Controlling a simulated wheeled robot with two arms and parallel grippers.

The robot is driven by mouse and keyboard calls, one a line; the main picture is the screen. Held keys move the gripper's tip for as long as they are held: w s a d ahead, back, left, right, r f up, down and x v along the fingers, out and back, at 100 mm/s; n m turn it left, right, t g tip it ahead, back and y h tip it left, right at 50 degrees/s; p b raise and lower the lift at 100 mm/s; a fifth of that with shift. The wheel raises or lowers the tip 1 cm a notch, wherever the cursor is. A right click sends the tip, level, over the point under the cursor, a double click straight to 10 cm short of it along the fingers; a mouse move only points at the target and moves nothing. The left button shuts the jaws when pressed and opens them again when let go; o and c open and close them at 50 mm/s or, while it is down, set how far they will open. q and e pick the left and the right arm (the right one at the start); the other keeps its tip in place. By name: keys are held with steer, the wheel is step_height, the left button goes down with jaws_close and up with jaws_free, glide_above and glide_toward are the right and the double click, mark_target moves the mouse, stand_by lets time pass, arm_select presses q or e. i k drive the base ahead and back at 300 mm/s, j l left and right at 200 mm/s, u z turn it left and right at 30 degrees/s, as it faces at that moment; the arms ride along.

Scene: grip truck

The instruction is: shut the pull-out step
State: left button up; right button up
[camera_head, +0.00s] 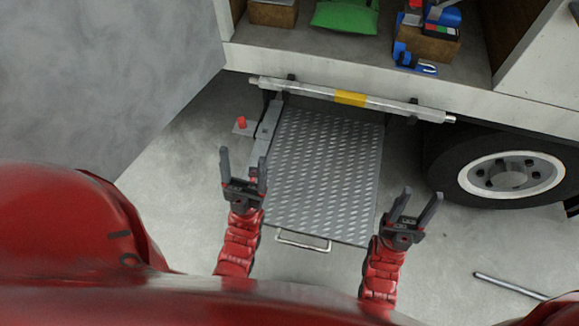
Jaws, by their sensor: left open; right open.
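The pull-out step (325,170) is a grey tread-plate panel that sticks out from under the truck's edge. A light metal handle (303,241) is fixed to its near edge. My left gripper (243,168) is open and empty over the step's left edge. My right gripper (418,203) is open and empty by the step's near right corner. Neither gripper touches the handle. A grey rail (264,135) with a red knob (241,121) beside it is at the step's left side.
A silver bar with a yellow band (350,98) runs along the truck bed above the step. A wheel (509,174) stands at the right. A metal rod (510,286) lies on the floor at lower right. A green bag (345,14) and a wooden box (432,46) are in the truck.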

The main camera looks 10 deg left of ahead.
mark_target(323, 172)
steer(key=k+j+z, duration=0.25)
steer(key=j, duration=0.25)
steer(key=k+j+z, duration=0.25)
steer(key=k+j, duration=0.2)
steer(key=k+l+u, duration=0.1)
steer(key=l+u, duration=0.15)
steer(key=l, duration=0.2)
steer(key=k+l+u, duration=0.1)
steer(key=l+u, duration=0.15)
steer(key=l, duration=0.2)
steer(key=k+l+u, duration=0.25)
steer(key=l, duration=0.15)
steer(key=k+l+u, duration=0.25)
steer(key=l, duration=0.15)
steer(key=i+j+u, duration=0.1)
steer(key=i+j, duration=0.55)
steer(key=i, duration=0.15)
